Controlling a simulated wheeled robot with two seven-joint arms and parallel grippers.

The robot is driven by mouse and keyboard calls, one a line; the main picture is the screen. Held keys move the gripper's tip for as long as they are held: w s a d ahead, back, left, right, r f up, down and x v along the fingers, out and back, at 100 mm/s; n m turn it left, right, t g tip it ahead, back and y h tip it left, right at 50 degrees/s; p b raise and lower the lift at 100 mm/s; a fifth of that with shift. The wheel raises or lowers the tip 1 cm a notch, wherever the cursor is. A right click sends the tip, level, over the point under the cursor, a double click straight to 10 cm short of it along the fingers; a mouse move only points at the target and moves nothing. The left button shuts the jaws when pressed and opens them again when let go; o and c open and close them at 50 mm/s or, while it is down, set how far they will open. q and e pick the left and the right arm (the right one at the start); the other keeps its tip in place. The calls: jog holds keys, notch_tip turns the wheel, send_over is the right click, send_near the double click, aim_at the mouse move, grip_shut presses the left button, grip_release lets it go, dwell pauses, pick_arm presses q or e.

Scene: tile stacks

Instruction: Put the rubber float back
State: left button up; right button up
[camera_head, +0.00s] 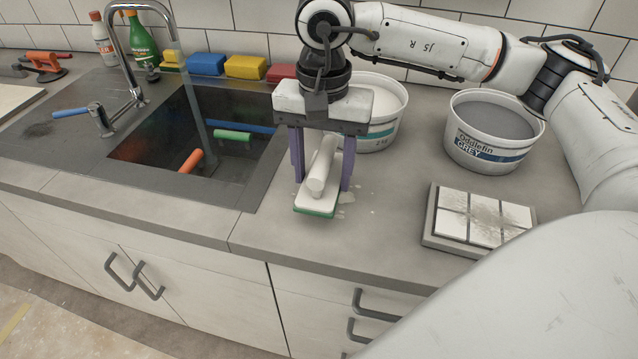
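A float with a white cylindrical handle (322,166) and a flat plate with a green edge (317,206) lies on the worktop right of the sink. My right gripper (321,184) is above it with its purple fingers pointing down, one on each side of the handle. The fingers are wide apart, with visible gaps to the handle, so the gripper is open. The float's far end is hidden under the gripper. My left gripper is not in view.
A sink (150,150) holds green- and orange-handled tools. Behind are a tap (110,45), bottles and coloured sponges (245,67). A white bucket (385,125), a grey grout bucket (490,130) and a tile board (480,218) stand right. The worktop's front middle is clear.

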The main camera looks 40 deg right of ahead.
aim_at(321, 156)
jog(key=shift+w+f, duration=0.1)
jog(key=shift+f, duration=2.3)
jog(key=o, duration=1.2)
jog(key=shift+r, duration=0.1)
notch_tip(321, 156, up, 12)
jog(key=shift+r+b, duration=0.15)
jog(key=shift+b, duration=0.25)
